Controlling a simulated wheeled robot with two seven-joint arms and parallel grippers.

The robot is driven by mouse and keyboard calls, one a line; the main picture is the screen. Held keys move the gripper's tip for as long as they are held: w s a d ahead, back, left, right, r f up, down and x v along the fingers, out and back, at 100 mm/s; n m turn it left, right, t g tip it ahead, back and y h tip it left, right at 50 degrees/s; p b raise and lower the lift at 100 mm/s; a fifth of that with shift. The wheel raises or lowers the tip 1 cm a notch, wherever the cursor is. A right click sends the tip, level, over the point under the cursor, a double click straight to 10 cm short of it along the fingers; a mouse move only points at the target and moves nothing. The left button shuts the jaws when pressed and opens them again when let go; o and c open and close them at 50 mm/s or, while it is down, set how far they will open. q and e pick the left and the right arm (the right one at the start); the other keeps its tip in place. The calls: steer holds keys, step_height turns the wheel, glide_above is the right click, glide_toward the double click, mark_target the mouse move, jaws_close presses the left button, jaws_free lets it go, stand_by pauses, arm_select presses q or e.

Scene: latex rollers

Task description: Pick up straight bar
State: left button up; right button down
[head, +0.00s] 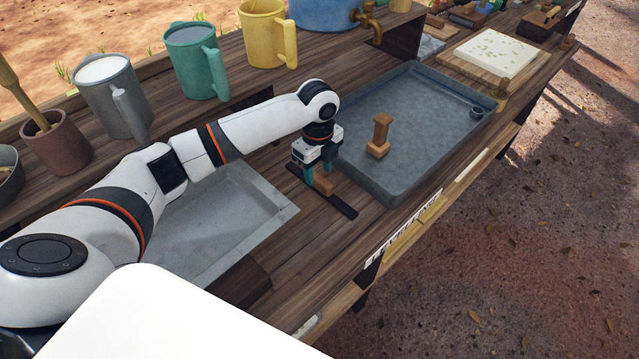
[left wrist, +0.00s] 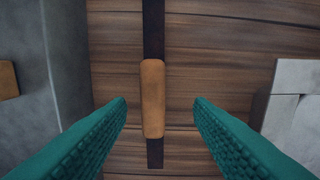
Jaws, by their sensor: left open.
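The straight bar (head: 343,207) is a long dark strip with a light wooden grip at its middle. It lies flat on the wooden table between two trays. My left gripper (head: 319,177) is directly over its middle, pointing down, and partly hides it in the head view. In the left wrist view the bar's wooden grip (left wrist: 152,98) lies between the two green fingers, which are wide apart and do not touch it. The fingers are open and empty. My right gripper is not in view.
A grey-blue tray (head: 397,190) with a wooden-handled stamp (head: 380,136) standing in it is right of the bar. A pale shallow tray (head: 283,212) is to the left. Several mugs, including a green one (head: 188,66), stand on the raised back shelf.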

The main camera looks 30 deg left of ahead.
mark_target(320, 178)
arm_select(q)
steer(key=f, duration=0.4)
steer(key=shift+w+f+p, duration=0.15)
steer(key=shift+w+p, duration=0.2)
steer(key=shift+p, duration=0.05)
steer(key=shift+f, duration=0.6)
steer(key=shift+r, duration=0.1)
jaws_close()
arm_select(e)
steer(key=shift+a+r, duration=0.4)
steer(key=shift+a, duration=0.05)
